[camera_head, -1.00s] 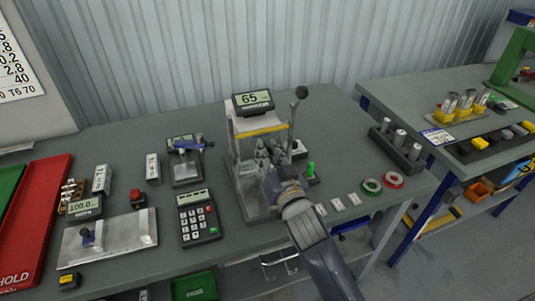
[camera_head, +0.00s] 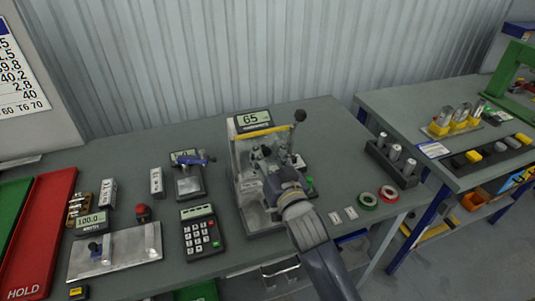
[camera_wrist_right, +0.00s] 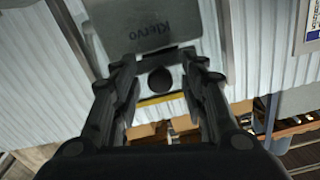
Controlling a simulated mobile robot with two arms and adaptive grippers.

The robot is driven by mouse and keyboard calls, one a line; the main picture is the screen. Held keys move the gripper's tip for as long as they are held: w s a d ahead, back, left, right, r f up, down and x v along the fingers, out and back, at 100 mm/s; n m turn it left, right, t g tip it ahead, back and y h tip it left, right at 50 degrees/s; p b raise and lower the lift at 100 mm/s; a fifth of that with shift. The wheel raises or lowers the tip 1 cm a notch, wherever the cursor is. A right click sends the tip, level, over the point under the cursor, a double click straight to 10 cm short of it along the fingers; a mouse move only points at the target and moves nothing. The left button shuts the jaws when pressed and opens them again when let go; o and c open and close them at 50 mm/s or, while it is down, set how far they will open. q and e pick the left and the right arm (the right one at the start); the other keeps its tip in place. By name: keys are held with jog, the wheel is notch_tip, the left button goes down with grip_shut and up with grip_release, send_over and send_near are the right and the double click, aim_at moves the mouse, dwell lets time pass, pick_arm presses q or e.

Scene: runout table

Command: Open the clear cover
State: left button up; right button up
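The test station (camera_head: 262,222) stands near the middle of the table, with a display reading 65 on top. Its clear cover (camera_head: 242,165) shows faintly, with a yellow bar (camera_head: 262,132) across its upper front. The cover looks closed. My right gripper (camera_head: 264,156) is in front of the station, just below the yellow bar, and hides part of it. In the right wrist view the fingers (camera_wrist_right: 160,75) are apart with a dark round shape between them. The yellow bar (camera_wrist_right: 178,97) shows beyond the fingers; I cannot tell whether they touch it. My left gripper is not in view.
A keypad unit (camera_head: 201,232) and a small gauge stand (camera_head: 188,178) are to the left. Green and red rings (camera_head: 388,194) and a block with cylinders (camera_head: 393,160) are to the right.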

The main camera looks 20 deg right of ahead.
jog(key=shift+s+f, duration=0.1)
jog(key=shift+s, duration=0.5)
jog(key=s, duration=1)
jog(key=shift+s+d, duration=0.2)
jog(key=shift+s, duration=0.2)
